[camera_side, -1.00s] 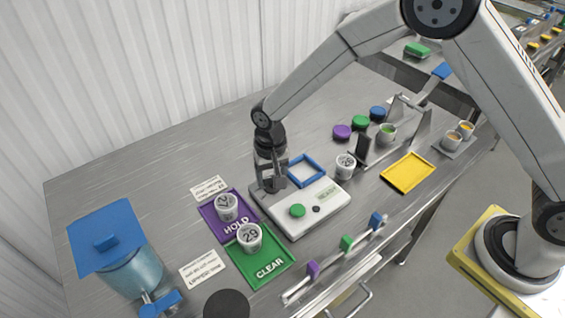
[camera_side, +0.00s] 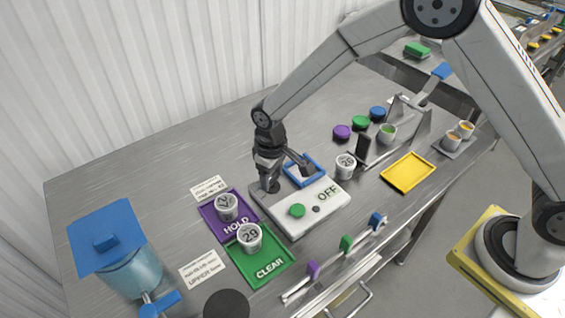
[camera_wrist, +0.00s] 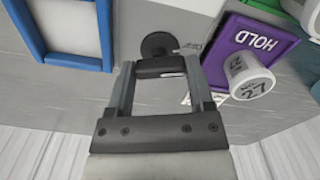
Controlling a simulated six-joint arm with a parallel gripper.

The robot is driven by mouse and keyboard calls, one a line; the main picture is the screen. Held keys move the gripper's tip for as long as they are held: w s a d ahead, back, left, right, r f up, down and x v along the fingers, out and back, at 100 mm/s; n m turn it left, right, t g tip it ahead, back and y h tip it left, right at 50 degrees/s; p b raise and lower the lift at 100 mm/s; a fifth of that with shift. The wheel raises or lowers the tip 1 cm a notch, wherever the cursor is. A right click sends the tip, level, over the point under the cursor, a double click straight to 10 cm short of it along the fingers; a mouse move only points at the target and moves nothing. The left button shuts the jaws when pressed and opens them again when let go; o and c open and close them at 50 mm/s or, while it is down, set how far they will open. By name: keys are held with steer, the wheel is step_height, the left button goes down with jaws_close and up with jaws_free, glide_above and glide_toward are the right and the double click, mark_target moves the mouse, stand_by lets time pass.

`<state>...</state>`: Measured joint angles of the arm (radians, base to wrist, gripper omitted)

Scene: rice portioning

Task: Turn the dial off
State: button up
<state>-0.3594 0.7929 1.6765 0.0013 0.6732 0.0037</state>
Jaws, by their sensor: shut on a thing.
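In the wrist view my gripper (camera_wrist: 160,68) has both fingers against the ends of the dark bar.
A purple HOLD tray (camera_side: 238,231) and green CLEAR tray (camera_side: 274,281), each with a numbered cup, lie left. A cup (camera_side: 345,167) stands right. The table's back left is clear.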

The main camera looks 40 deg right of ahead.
mark_target(273, 177)
stand_by(0.3)
steer(key=o, duration=1.2)
steer(key=shift+o, duration=0.2)
steer(key=shift+r, duration=0.15)
steer(key=shift+r, duration=3.8)
steer(key=shift+d, duration=0.1)
steer(key=s+d+r+m+t, duration=0.2)
steer(key=s+d+m, duration=0.2)
steer(key=s+d, duration=1.2)
steer(key=shift+s+d+t, duration=0.3)
steer(key=shift+s+d, duration=0.1)
steer(key=shift+s, duration=0.1)
